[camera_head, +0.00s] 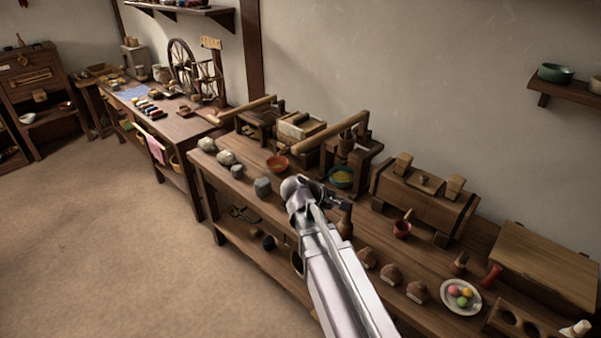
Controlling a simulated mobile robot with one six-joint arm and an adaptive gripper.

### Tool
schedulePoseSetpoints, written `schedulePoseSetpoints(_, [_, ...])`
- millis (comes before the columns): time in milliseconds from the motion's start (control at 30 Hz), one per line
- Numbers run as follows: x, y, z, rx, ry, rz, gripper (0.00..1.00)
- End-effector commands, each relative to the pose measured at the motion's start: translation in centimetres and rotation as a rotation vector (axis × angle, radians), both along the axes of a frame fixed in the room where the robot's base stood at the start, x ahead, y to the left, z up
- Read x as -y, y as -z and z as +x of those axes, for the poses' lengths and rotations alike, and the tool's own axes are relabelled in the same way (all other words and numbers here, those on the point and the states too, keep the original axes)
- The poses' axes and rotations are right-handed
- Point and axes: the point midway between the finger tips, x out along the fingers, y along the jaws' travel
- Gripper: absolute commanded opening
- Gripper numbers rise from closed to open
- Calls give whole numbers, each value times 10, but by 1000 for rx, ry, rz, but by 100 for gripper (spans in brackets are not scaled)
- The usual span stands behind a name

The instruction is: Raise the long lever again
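A long wooden lever (327,133) with a thick rounded handle end slants across a wooden press frame (360,156) near the wall. Its handle end points left and sits lower than its right end. A second, similar lever (250,107) lies on a smaller wooden frame (257,127) further left; I cannot tell for certain which one the task means. My gripper (345,203) is small and dark at the end of my silver arm, over the bench in front of the press. It is apart from both levers. Its fingers are too small to tell open from shut.
A green bowl of yellow stuff (342,176) stands under the press, close behind my gripper. A reddish bowl (277,164) and grey stones (262,187) lie to the left. A wooden chest (423,202) stands right. The floor (110,225) is clear on the left.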

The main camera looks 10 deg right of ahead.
Motion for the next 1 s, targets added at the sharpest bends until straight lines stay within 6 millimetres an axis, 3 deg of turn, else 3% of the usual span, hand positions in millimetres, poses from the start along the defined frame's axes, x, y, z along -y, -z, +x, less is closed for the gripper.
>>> schedulePoseSetpoints(33, [0,14,8,-12,-23,-47,0])
schedulePoseSetpoints(467, [-9,28,56,-148,-188,-497,0])
schedulePoseSetpoints(767, [-34,35,86,-261,-256,-820,0])
schedulePoseSetpoints(1000, [-66,42,108,-361,-276,-1079,0])
